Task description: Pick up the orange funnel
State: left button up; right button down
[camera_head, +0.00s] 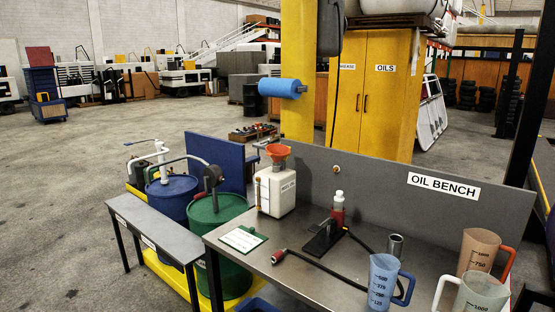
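Neither of my grippers shows in the head view. Nothing touches the funnel apart from the container under it.
A green clipboard (244,239) lies left on the bench. A black stand with a red and white bottle (338,208), a hose (315,265) and a metal cylinder (395,246) are central. Measuring jugs (382,283) crowd the right. Blue (173,196) and green drums (221,215) stand left.

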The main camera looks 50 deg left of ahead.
aim_at(276, 151)
jog(key=i+j, duration=0.2)
jog(key=i, duration=0.3)
jog(key=u, duration=1.9)
